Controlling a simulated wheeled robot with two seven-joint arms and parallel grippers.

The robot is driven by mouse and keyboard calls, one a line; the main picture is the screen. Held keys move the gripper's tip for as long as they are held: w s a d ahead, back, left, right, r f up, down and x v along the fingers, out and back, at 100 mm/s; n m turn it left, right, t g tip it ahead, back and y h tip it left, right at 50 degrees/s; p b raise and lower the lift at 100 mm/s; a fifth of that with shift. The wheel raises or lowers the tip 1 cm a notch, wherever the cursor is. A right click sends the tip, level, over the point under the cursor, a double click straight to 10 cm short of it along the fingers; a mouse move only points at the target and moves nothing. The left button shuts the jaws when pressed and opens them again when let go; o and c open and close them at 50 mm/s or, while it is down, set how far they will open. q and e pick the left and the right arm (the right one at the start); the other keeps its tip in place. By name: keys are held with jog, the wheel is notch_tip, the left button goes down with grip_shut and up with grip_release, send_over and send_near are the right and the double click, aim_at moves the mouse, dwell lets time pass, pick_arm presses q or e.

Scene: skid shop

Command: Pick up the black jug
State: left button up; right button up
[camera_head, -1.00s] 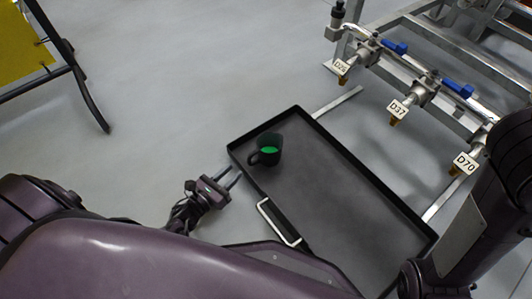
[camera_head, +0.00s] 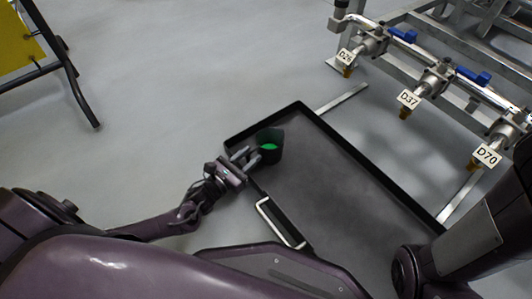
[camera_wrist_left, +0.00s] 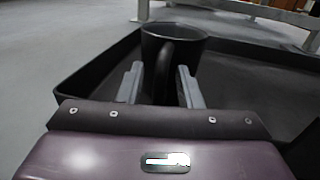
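The black jug (camera_head: 271,151) stands upright in the left corner of the black tray (camera_head: 345,195), with green showing inside it. In the left wrist view the jug (camera_wrist_left: 177,37) is straight ahead, and its handle (camera_wrist_left: 165,72) faces me. My left gripper (camera_head: 249,157) is at the jug's handle side, over the tray's near wall. In the wrist view its two fingers (camera_wrist_left: 158,85) are apart, one on each side of the handle, with a gap visible. My right arm shows at the lower right; its gripper fingers are not visible.
The tray has a raised rim and a white handle (camera_head: 278,222) on its near side. A pipe rack with blue-handled valves and tags D26 (camera_head: 345,57), D37 (camera_head: 408,98) and D70 (camera_head: 487,155) stands at the right. The rest of the tray is bare.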

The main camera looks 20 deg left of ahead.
pick_arm(q)
jog(key=shift+c, duration=0.3)
grip_shut()
jog(key=shift+r, duration=0.1)
